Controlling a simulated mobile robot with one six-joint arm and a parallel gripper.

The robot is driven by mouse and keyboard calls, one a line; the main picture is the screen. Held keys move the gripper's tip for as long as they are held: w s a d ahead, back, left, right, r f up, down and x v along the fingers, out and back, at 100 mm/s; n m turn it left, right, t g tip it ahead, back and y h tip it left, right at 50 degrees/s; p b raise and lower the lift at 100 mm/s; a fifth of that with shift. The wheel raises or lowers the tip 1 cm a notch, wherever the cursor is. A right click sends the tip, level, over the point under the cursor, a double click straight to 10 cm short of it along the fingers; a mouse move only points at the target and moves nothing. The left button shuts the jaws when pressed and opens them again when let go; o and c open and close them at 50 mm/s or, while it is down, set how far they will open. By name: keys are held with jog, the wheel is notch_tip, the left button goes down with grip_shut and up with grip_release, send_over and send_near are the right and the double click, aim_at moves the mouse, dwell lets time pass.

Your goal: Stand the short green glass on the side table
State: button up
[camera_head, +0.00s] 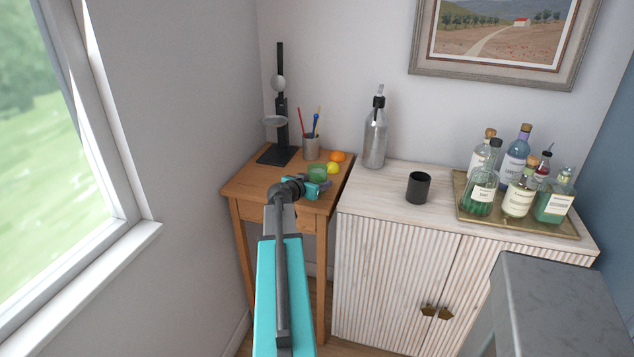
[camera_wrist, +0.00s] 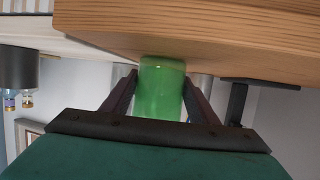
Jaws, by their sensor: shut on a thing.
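The short green glass (camera_head: 317,172) is over the wooden side table (camera_head: 262,181), near its front right part. In the wrist view the glass (camera_wrist: 161,95) stands between the two dark fingers of my gripper (camera_wrist: 160,88), which is shut on it. That view is upside down, with the side table (camera_wrist: 220,30) along its top. The glass looks upright, its base close to the tabletop; I cannot tell whether they touch. In the head view my gripper (camera_head: 319,184) partly hides the glass.
A lemon (camera_head: 333,168) and an orange (camera_head: 338,156) lie close beside the glass. A pen cup (camera_head: 311,148) and black stand (camera_head: 281,130) are behind. The cabinet (camera_head: 395,255) at right bears a silver siphon (camera_head: 375,138), black cup (camera_head: 418,187) and bottle tray (camera_head: 523,223). The table's front left is clear.

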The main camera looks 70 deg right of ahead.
jog(key=o, duration=1.6)
jog(key=shift+f, duration=0.1)
jog(key=shift+c, duration=0.2)
jog(key=shift+a+r, duration=0.1)
jog(key=shift+r, duration=0.1)
jog(key=b+v, duration=0.2)
jog(key=v, duration=0.9)
jog(key=shift+a+b, duration=0.3)
jog(key=shift+a, duration=0.1)
